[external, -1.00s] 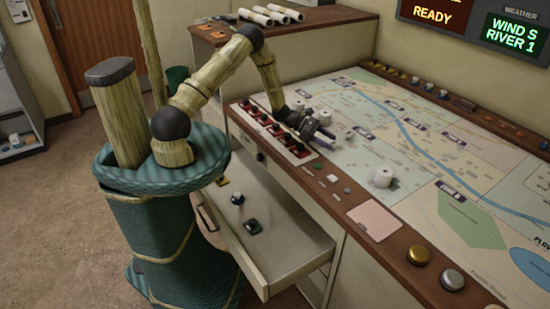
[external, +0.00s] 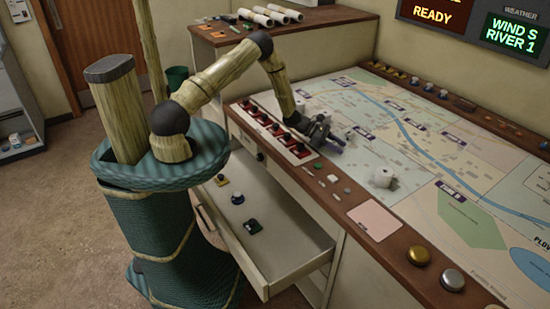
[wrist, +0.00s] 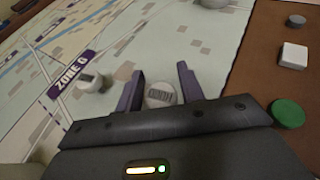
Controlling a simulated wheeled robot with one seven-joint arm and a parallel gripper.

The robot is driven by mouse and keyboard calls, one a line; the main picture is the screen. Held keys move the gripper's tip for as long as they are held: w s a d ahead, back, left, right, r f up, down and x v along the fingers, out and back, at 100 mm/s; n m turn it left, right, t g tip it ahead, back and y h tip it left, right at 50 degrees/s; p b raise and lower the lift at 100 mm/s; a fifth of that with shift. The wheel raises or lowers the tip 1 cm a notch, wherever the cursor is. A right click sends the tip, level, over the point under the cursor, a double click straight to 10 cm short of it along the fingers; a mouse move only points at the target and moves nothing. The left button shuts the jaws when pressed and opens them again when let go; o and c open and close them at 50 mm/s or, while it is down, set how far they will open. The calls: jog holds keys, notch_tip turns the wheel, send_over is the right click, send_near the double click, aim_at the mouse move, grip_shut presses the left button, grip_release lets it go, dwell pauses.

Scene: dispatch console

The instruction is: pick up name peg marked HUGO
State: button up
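My gripper (wrist: 159,78) is open over the map, with its two purple fingers apart. A white round peg (wrist: 160,94) with a dark label sits between the fingers, with a small gap on the right side; I cannot read its label for certain. A second white peg (wrist: 91,80) with a dark label stands left of the fingers, near the ZONE 0 marking. A third pale peg (wrist: 213,3) is at the top edge. In the external view my gripper (external: 325,135) is low at the map's near edge and partly hides the pegs there. I cannot tell which peg reads HUGO.
A white peg (external: 381,177) stands alone on the map, right of my gripper. A green button (wrist: 287,113) and a white button (wrist: 293,56) are on the wooden edge. Red switches (external: 275,130) line the panel beside my arm. An open drawer (external: 285,262) holds small items.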

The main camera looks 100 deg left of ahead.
jog(key=c, duration=0.6)
notch_tip(320, 180, up, 10)
jog(key=b, duration=0.1)
jog(key=shift+b, duration=0.4)
